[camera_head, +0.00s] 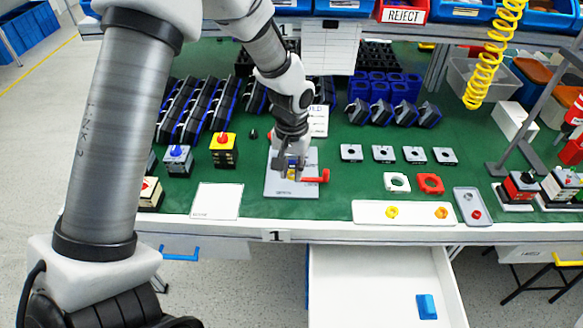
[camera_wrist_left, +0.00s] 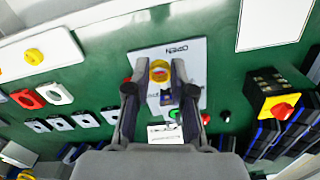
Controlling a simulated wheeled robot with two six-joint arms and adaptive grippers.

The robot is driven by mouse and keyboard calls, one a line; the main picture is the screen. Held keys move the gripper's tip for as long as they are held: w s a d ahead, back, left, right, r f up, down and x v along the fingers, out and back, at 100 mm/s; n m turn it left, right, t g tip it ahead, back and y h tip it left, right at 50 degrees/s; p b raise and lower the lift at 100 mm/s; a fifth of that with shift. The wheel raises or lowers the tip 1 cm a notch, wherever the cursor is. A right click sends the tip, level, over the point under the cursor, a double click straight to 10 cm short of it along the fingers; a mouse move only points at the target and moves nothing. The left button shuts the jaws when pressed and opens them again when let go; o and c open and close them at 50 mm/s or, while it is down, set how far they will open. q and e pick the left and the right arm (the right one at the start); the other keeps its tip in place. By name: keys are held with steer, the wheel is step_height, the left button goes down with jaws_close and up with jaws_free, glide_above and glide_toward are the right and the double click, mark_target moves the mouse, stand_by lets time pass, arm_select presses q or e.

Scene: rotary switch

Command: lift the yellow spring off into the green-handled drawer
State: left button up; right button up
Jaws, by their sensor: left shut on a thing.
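The yellow spring (camera_wrist_left: 160,70) shows as a small yellow coil between the fingertips of my left gripper (camera_wrist_left: 159,66) in the left wrist view. In the head view my left gripper (camera_head: 288,166) is over the grey fixture plate (camera_head: 292,190), and only a bit of yellow shows at its tips. The gripper is shut on the spring, close above the plate; I cannot tell if the spring still touches the fixture. A white drawer (camera_head: 350,290) stands open below the table edge with a blue block (camera_head: 427,306) in it. Its handle is out of view. My right gripper is not in view.
A red lever (camera_head: 316,177) sticks out at the plate's right side. A white card (camera_head: 217,201) lies to the left, and a white tray (camera_head: 415,213) with yellow parts lies to the right. Boxed switches (camera_head: 225,150) stand left of the plate. The drawer's middle is clear.

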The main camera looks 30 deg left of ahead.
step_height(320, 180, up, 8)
steer(key=p, duration=0.7)
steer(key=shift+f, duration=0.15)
stand_by(0.4)
